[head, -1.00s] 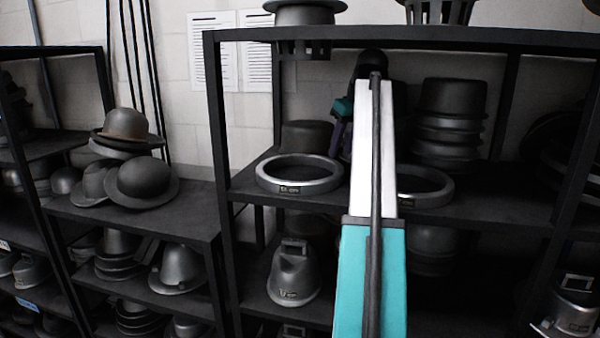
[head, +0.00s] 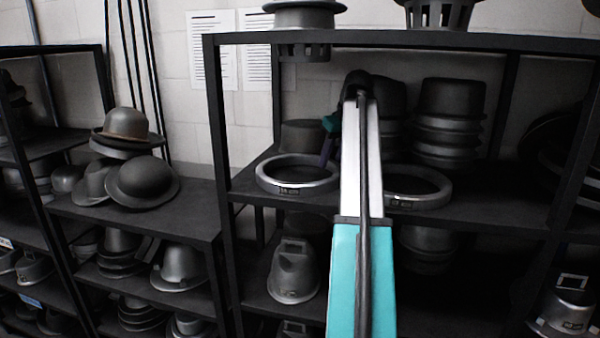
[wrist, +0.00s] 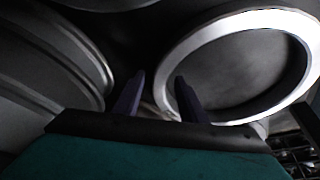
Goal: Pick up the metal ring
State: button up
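Two metal rings lie flat on the middle shelf in the head view: a left ring (head: 272,182) and a right ring (head: 422,201), partly hidden by my arm. My gripper (head: 326,158) is at the right, back side of the left ring, its purple fingers pointing down. In the wrist view, a bright metal ring (wrist: 292,20) fills the upper right. My gripper (wrist: 160,78) is open there. The near left part of the ring's rim shows between and behind the fingers, and the right finger overlaps the ring's opening. I cannot tell whether a finger touches it.
Dark hat blocks stand behind the rings, including a tall stack (head: 447,125) at the right. An upper shelf (head: 400,39) runs above. The shelf (head: 490,205) has some bare room at its front right. A lower shelf holds a metal block (head: 294,275).

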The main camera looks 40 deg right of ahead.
dwell(0.3)
grip_shut()
jog(key=shift+r, duration=0.15)
jog(key=shift+r+b, duration=0.9)
jog(key=shift+r, duration=0.7)
jog(key=s+a+b, duration=0.1)
jog(key=s+a, duration=0.1)
jog(key=s, duration=0.2)
jog(key=s+a+r, duration=0.1)
jog(key=s+a, duration=0.1)
jog(key=s, duration=0.2)
jog(key=s+a+b, duration=0.1)
jog(key=s+a, duration=0.1)
jog(key=s, duration=0.2)
jog(key=shift+s+a+r+b, duration=0.1)
jog(key=shift+a+r+b, duration=0.2)
jog(key=shift+a+b, duration=0.05)
jog(key=shift+s+a+p, duration=0.25)
jog(key=shift+s+p, duration=0.2)
jog(key=shift+p, duration=0.15)
jog(key=shift+s+a+p, duration=0.2)
jog(key=shift+s+p, duration=0.25)
jog(key=shift+p, duration=0.1)
